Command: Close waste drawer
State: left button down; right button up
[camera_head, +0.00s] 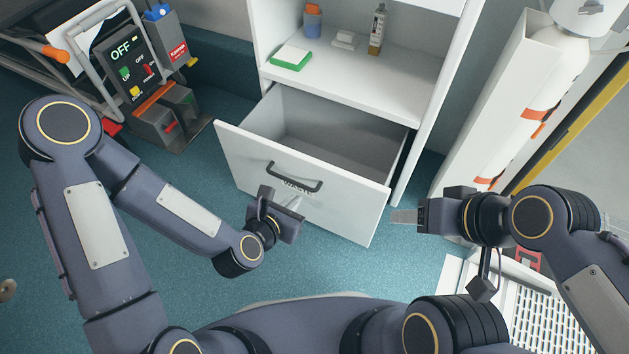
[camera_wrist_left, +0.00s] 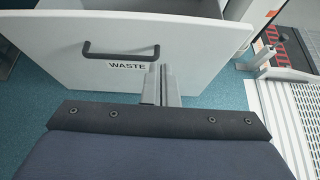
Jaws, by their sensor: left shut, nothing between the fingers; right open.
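The waste drawer (camera_head: 340,205) is a white drawer at the bottom of the cabinet, pulled out, with its grey inside empty. Its dark handle (camera_head: 294,178) runs across the front. In the left wrist view the drawer front (camera_wrist_left: 205,75) fills the upper part, with the handle (camera_wrist_left: 120,54) and the label "WASTE" beneath it. My left gripper (camera_head: 296,203) is shut and empty in front of the drawer, just below the handle; in the left wrist view its fingers (camera_wrist_left: 161,85) point at the front, and I cannot tell if they touch. My right gripper (camera_head: 400,217) is open, right of the drawer.
The white cabinet (camera_head: 345,85) above holds a green-and-white box (camera_head: 291,57) and a bottle (camera_head: 378,30). A device marked "OFF" (camera_head: 125,65) stands at the left. A gas cylinder (camera_head: 550,75) stands at the right. Teal floor (camera_head: 190,285) lies clear before the drawer.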

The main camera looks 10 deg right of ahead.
pick_arm(q)
jog(key=b, duration=0.3)
send_near(324, 168)
notch_tip(324, 168, down, 4)
jog(key=w, duration=0.1)
jog(key=shift+w+d+r, duration=0.1)
jog(key=shift+w+d, duration=1.05)
jog(key=shift+d, duration=0.1)
jog(key=shift+w+d, duration=0.4)
jog(key=shift+w, duration=0.25)
pick_arm(e)
jog(key=shift+d+f, duration=0.15)
jog(key=shift+f, duration=0.75)
jog(key=shift+d+f, duration=0.15)
jog(key=shift+f, duration=0.7)
pick_arm(q)
jog(key=shift+w+d, duration=0.1)
jog(key=shift+w, duration=0.05)
pick_arm(e)
jog(key=shift+w, duration=0.1)
